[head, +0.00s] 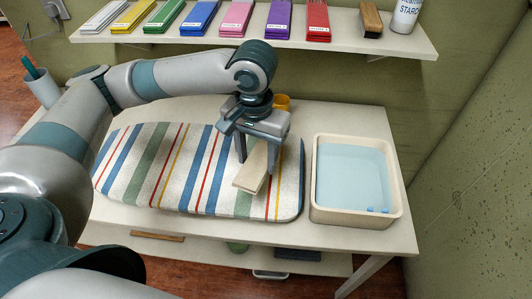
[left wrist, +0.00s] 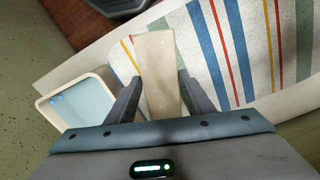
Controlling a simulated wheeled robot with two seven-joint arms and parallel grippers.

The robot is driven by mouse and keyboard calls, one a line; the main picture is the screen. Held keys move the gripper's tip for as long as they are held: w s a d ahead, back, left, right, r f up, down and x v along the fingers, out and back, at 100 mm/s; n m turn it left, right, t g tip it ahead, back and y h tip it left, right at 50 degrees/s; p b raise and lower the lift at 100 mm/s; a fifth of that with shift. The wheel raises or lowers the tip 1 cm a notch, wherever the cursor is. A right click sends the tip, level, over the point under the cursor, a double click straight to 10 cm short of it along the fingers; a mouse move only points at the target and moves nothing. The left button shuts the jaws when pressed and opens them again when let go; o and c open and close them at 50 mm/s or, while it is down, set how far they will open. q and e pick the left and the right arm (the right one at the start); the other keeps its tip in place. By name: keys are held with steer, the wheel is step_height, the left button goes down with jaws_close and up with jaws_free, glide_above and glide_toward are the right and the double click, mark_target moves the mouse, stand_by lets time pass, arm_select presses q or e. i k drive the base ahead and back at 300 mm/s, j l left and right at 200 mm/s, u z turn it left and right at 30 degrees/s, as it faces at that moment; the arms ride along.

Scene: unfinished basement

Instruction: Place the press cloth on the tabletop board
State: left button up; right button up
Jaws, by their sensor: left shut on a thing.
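The tabletop board (head: 165,165) has a striped cover and lies on the white table. It also shows in the left wrist view (left wrist: 228,50). The press cloth (head: 250,176) is a cream, flat, oblong piece. My left gripper (head: 257,160) points down over the right part of the board and is shut on the cloth. In the left wrist view the cloth (left wrist: 160,72) sits between the two fingers and reaches out past them. The cloth is over the board's stripes, tilted. I cannot tell whether its lower end touches the board. My right gripper is not in view.
A cream basin (head: 398,190) of bluish water stands right of the board. A wall shelf (head: 340,38) with coloured boxes, a wooden block (head: 371,20) and a starch container (head: 405,14) hangs above. The board's left part is clear.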

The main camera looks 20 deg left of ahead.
mark_target(214, 162)
steer(key=k+j+z, duration=0.15)
steer(key=j, duration=0.35)
steer(key=k+j+z, duration=0.1)
steer(key=k+j, duration=0.25)
steer(key=k+j+z, duration=0.15)
steer(key=k+j, duration=0.15)
steer(key=j, duration=0.25)
steer(key=k+j+z, duration=0.15)
steer(key=k+j, duration=0.15)
steer(key=j, duration=0.15)
steer(key=i, duration=0.5)
